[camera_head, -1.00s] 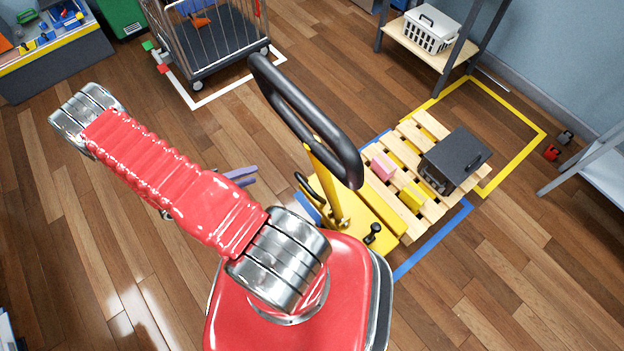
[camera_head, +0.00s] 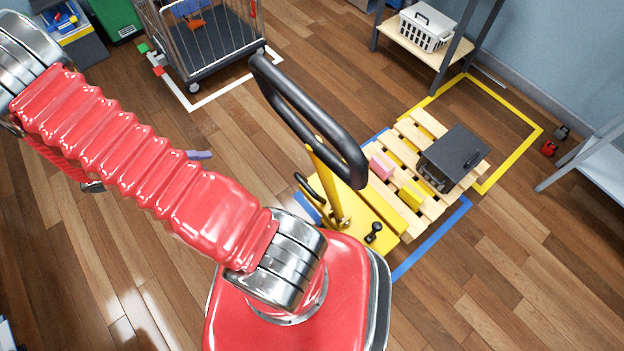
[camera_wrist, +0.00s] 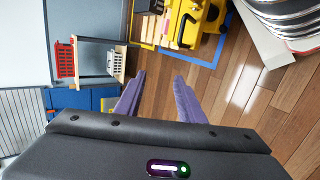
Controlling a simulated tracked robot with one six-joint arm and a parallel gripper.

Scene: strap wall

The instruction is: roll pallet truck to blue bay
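The yellow pallet truck (camera_head: 352,212) stands just in front of my body, with its black loop handle (camera_head: 308,118) raised. A wooden pallet (camera_head: 432,205) sits at its fork end, carrying a black box (camera_head: 453,158), a pink block (camera_head: 382,165) and a yellow block (camera_head: 411,193). Blue tape of the blue bay (camera_head: 432,238) shows on both sides of the truck and pallet. My gripper (camera_wrist: 158,88) has its two purple fingers apart with nothing between them. In the head view only a purple finger (camera_head: 199,155) shows behind my arm, left of the handle and apart from it.
A yellow-taped bay (camera_head: 515,158) lies beyond the pallet, below a shelf with a white basket (camera_head: 425,29). A wire cage cart (camera_head: 213,45) stands in a white-taped bay (camera_head: 222,92). Grey shelving (camera_head: 592,165) is at right. Floor at left and front right is clear.

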